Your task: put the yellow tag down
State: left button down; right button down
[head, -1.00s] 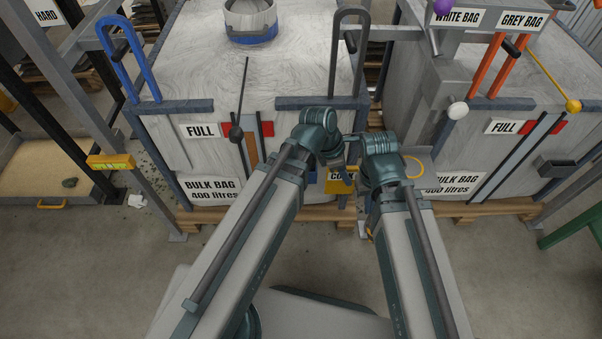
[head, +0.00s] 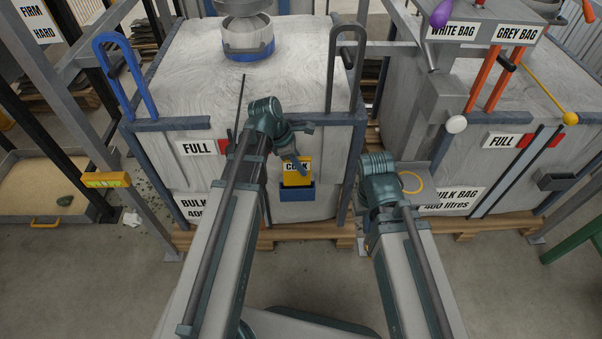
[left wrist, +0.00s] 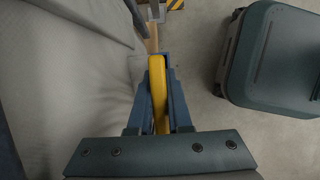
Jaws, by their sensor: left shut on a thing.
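The yellow tag (head: 297,172) has dark lettering, partly covered by a finger. It is upright at the front of the middle bulk bag (head: 310,130). Its lower edge meets a small blue pocket (head: 297,193); I cannot tell how deep it sits in it. My left gripper (head: 296,162) is shut on the tag from above. In the left wrist view the tag (left wrist: 158,90) shows edge-on as a yellow strip between the blue-grey fingers. My right arm ends at the wrist (head: 379,180), right of the tag; its fingers are hidden.
A FULL sign (head: 200,148) is on the bag's left front. A blue hooped handle (head: 120,65) and a grey one (head: 345,65) rise from its top edge. Another bag with a grey lever post (head: 432,100) stands right. Open floor lies in front.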

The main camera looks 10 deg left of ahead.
aim_at(307, 184)
pick_arm(q)
jog(key=shift+f+b, duration=1.55)
jog(key=shift+f, duration=0.15)
jog(key=shift+f, duration=0.1)
jog(key=shift+f+b, duration=0.55)
jog(key=shift+b, duration=0.05)
jog(key=c, duration=0.8)
grip_release()
jog(key=shift+c, duration=0.2)
jog(key=shift+r, duration=0.1)
jog(key=shift+r+p, duration=0.8)
jog(key=shift+p, duration=0.1)
jog(key=p+v, duration=1)
jog(key=v, duration=0.1)
jog(key=shift+s+a+r+p, duration=0.1)
jog(key=shift+a+r+p, duration=0.05)
jog(key=shift+r+p, duration=0.15)
